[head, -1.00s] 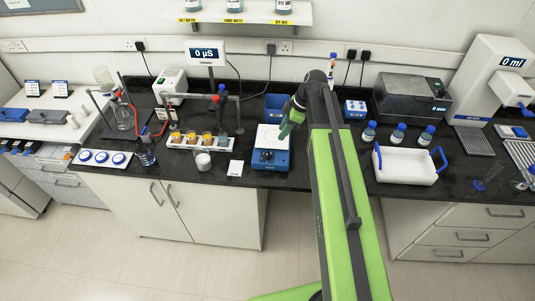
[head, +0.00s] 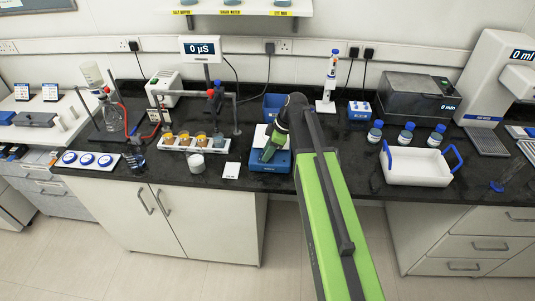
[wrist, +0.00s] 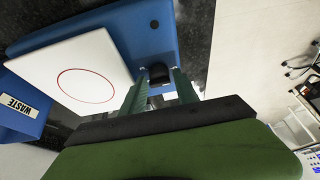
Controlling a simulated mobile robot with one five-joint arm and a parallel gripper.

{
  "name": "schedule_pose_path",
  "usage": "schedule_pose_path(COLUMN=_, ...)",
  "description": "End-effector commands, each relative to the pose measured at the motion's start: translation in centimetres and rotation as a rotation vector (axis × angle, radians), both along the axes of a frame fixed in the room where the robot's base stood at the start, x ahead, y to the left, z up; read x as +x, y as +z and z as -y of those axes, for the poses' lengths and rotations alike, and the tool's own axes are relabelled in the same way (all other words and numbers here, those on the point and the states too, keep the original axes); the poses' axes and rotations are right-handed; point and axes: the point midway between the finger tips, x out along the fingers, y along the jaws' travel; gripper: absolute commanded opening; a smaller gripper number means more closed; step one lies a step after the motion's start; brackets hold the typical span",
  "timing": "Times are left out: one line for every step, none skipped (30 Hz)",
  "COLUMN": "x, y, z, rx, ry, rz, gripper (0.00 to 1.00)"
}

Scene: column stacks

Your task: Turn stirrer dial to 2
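The stirrer (head: 283,165) is a blue box with a white top plate near the bench's front edge, left of my arm. In the wrist view the stirrer's blue body (wrist: 125,30) and white plate (wrist: 85,65) with a red circle fill the upper left. A dark dial (wrist: 159,76) on its front sits between my fingertips. My gripper (wrist: 160,72) is open, with one green finger on each side of the dial; I cannot tell whether they touch it. In the head view my gripper (head: 268,153) hangs over the stirrer and hides part of it. No dial marks are readable.
A blue WASTE box (wrist: 18,108) stands beyond the stirrer. A white card (head: 231,170) and a small white cup (head: 196,164) lie to its left. A white tray (head: 418,168) with blue handles and several blue-capped bottles (head: 406,133) stand to the right.

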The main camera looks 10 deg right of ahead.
Motion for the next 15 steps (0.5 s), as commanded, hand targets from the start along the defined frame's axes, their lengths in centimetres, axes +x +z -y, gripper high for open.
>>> schedule_pose_path(x=-0.01, y=0.04, z=-0.01, rx=0.000, ry=0.000, rz=0.000, gripper=0.37)
schedule_pose_path(x=-0.01, y=0.04, z=-0.01, rx=0.000, ry=0.000, rz=0.000, gripper=0.34)
schedule_pose_path(x=0.00, y=0.04, z=-0.02, rx=0.000, ry=0.000, rz=0.000, gripper=0.29)
schedule_pose_path(x=-0.01, y=0.03, z=-0.03, rx=0.000, ry=0.001, rz=0.000, gripper=0.25)
schedule_pose_path(x=-0.01, y=0.03, z=-0.03, rx=0.000, ry=0.001, rz=0.000, gripper=0.21)
schedule_pose_path(x=-0.01, y=0.03, z=-0.03, rx=0.000, ry=0.001, rz=0.000, gripper=0.16)
schedule_pose_path(x=-0.01, y=0.03, z=-0.03, rx=0.000, ry=0.001, rz=0.000, gripper=0.12)
schedule_pose_path(x=-0.01, y=0.03, z=-0.03, rx=0.000, ry=0.001, rz=-0.001, gripper=0.08)
schedule_pose_path(x=-0.02, y=0.02, z=-0.04, rx=0.000, ry=0.001, rz=-0.001, gripper=0.03)
schedule_pose_path(x=-0.02, y=0.02, z=-0.04, rx=0.000, ry=0.001, rz=-0.001, gripper=0.00)
schedule_pose_path(x=-0.02, y=0.03, z=-0.05, rx=0.000, ry=0.001, rz=-0.001, gripper=0.00)
schedule_pose_path(x=-0.02, y=0.03, z=-0.05, rx=0.000, ry=0.001, rz=-0.001, gripper=0.00)
schedule_pose_path(x=-0.02, y=0.02, z=-0.06, rx=0.000, ry=0.001, rz=-0.001, gripper=0.00)
schedule_pose_path(x=-0.02, y=0.02, z=-0.07, rx=0.000, ry=0.001, rz=-0.001, gripper=0.00)
schedule_pose_path(x=-0.03, y=0.02, z=-0.07, rx=0.000, ry=0.000, rz=-0.001, gripper=0.00)
